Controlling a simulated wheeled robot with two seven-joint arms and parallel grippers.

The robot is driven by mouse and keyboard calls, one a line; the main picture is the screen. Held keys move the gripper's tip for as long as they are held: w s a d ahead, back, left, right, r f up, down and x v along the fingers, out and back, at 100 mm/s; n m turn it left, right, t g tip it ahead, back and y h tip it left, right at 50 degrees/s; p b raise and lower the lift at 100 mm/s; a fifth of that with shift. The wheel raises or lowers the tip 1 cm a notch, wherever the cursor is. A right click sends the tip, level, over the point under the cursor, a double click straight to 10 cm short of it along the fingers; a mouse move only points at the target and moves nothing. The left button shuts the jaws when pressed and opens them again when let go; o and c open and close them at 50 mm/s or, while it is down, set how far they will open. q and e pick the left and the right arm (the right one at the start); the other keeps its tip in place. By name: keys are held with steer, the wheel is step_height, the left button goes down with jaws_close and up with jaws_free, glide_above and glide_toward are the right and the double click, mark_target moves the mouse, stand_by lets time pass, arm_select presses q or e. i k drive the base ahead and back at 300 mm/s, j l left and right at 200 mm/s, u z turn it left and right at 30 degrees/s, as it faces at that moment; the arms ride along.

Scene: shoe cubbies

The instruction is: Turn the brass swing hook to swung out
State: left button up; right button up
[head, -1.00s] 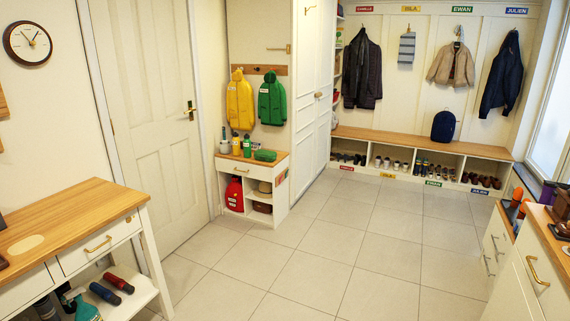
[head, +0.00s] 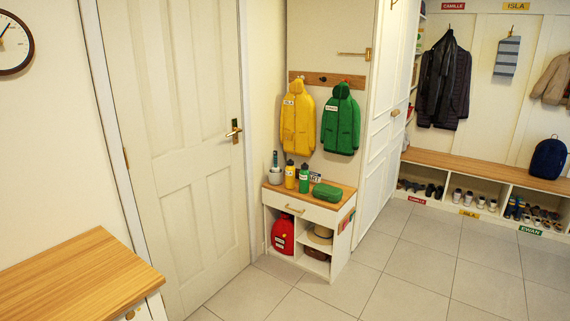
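A thin brass bar with an upright brass plate at its right end, which looks like the brass swing hook (head: 356,53), is on the pale wall panel above the coat rail. The bar runs level to the left from the plate; I cannot tell from this distance whether it lies along the wall or stands away from it. Neither of my grippers shows in the head view.
Below it are a coat rail (head: 328,79), a yellow coat (head: 297,120), a green coat (head: 341,122) and a small cabinet (head: 306,209). A wooden-topped table (head: 70,285) stands at front left. The tiled floor (head: 410,268) ahead is clear.

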mark_target(368, 55)
steer(key=i+z, duration=0.2)
steer(key=i, duration=0.25)
steer(key=i+j+z, duration=0.2)
steer(key=i, duration=0.2)
steer(key=i+j+z, duration=0.2)
steer(key=i, duration=0.25)
steer(key=i+j+z, duration=0.15)
steer(key=i, duration=0.25)
steer(key=i+j+u, duration=0.1)
steer(key=i+j, duration=0.15)
steer(key=i, duration=0.15)
steer(key=i+j+u, duration=0.1)
steer(key=i, duration=0.35)
steer(key=i+j+u, duration=0.1)
steer(key=i+j, duration=0.2)
steer(key=i, duration=0.1)
